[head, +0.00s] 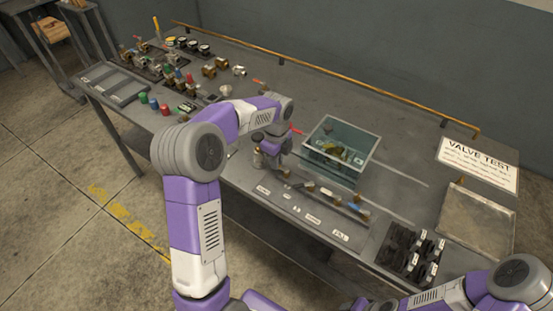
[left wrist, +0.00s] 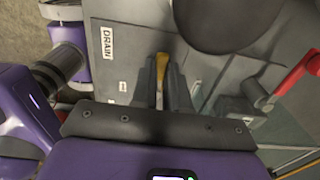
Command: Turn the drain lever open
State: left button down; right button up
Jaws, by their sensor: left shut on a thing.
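My left gripper (head: 275,158) is at the near left of the glass tank, low over the bench. In the left wrist view its fingers (left wrist: 161,88) are shut on a yellow lever (left wrist: 162,66), which I take as the drain lever. A white DRAIN label (left wrist: 107,43) lies on the bench just left of it. The lever's base is hidden by the gripper. A red lever (left wrist: 300,80) stands to the right, apart from the fingers; it also shows in the head view (head: 296,130). My right arm is at the lower right; its fingers are out of frame.
The glass tank (head: 368,152) holds water and brass parts. Several valve fittings (head: 325,192) lie along the front edge. A black rack (head: 408,255), a metal tray (head: 475,222) and a VALVE TEST sign (head: 478,163) stand right. Several valves (head: 172,70) crowd the far left.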

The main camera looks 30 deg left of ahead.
pick_arm(q)
jog(key=n+p, duration=0.1)
jog(key=s+n, duration=0.1)
jog(key=n, duration=0.1)
jog(key=shift+s+r+n+p, duration=0.1)
jog(key=shift+n+p, duration=0.2)
jog(key=shift+p, duration=0.05)
jog(key=n, duration=0.1)
jog(key=s+n, duration=0.1)
jog(key=n, duration=0.1)
jog(key=n+p, duration=0.1)
jog(key=shift+s+d+n, duration=0.15)
jog(key=shift+d+n, duration=0.15)
jog(key=shift+d, duration=0.1)
jog(key=n, duration=0.2)
jog(key=s+d+n+p, duration=0.1)
jog(key=n, duration=0.2)
jog(key=shift+s+d, duration=0.1)
jog(key=shift+d, duration=0.05)
jog(key=shift+s+d+n+p, duration=0.1)
jog(key=shift+d+n+p, duration=0.2)
jog(key=shift+n, duration=0.85)
jog(key=shift+s+d+n+p, duration=0.1)
jog(key=shift+d+n, duration=0.3)
jog(key=shift+n, duration=0.75)
jog(key=c, duration=1.1)
grip_release()
